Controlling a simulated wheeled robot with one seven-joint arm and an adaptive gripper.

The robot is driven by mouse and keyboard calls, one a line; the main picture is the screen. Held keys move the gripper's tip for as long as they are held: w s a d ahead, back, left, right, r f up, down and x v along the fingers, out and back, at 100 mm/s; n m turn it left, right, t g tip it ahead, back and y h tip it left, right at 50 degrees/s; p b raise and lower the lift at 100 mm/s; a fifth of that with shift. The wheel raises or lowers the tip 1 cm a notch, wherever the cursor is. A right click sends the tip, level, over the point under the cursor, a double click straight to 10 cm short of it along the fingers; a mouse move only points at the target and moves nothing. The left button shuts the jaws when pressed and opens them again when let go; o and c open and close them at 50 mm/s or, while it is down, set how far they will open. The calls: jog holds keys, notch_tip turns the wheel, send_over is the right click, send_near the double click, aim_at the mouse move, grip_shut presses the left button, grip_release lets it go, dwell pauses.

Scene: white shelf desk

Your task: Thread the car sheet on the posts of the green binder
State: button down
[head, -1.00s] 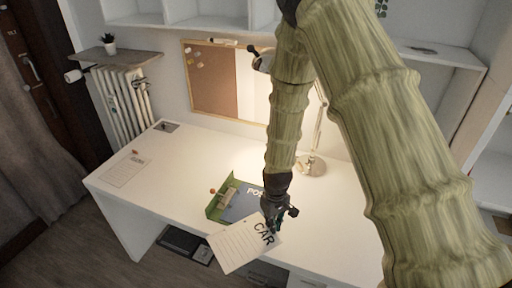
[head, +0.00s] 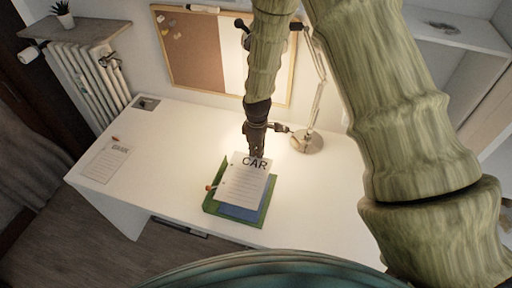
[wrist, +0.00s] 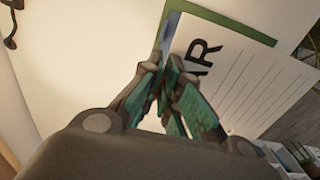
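The car sheet (head: 243,186) is white with "CAR" in large black letters at its top and ruled lines below. My gripper (head: 256,153) is at the sheet's far edge, above "CAR".
Another sheet (head: 106,161) lies at the desk's left end. A lamp base (head: 307,141) stands behind and right of my gripper. A small orange ball (head: 208,187) is at the binder's left.

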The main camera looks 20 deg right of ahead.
jog(key=shift+f, duration=0.6)
jog(key=shift+w+f+b, duration=0.15)
jog(key=shift+f+b, duration=1.25)
jog(key=shift+f, duration=1.3)
jog(key=shift+f+b, duration=0.55)
jog(key=shift+f, duration=0.75)
dwell(1.9)
jog(key=c, duration=1.6)
grip_release()
jog(key=shift+o, duration=0.2)
notch_tip(320, 180, up, 12)
